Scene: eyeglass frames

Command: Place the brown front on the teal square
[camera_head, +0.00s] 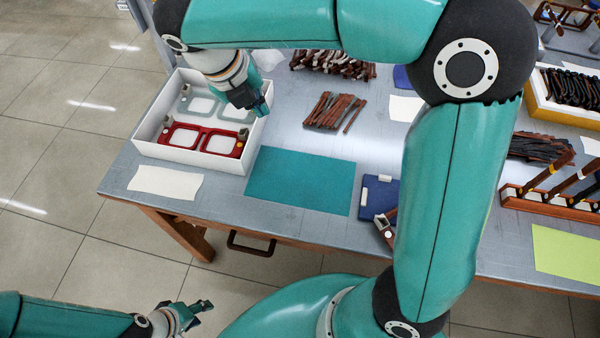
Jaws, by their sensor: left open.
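A teal square (300,182) lies flat and bare on the grey table near its front edge. A white box (153,133) to its left holds a dark red two-window front (203,130) and, behind it, a grey one (186,104). I see no plainly brown front; the dark red one is the nearest in colour. My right gripper (258,107) reaches across and points down at the box's right side, by the grey front; its fingers are too small to read. My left gripper (205,310) is open and empty, low at the front, away from the table.
A blue tray (368,206) with white blocks lies right of the teal square, partly behind my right arm. A white paper (166,182) lies in front of the box. Brown strips (335,111) lie behind the square. A wooden rack (550,205) and green sheet (567,253) are at right.

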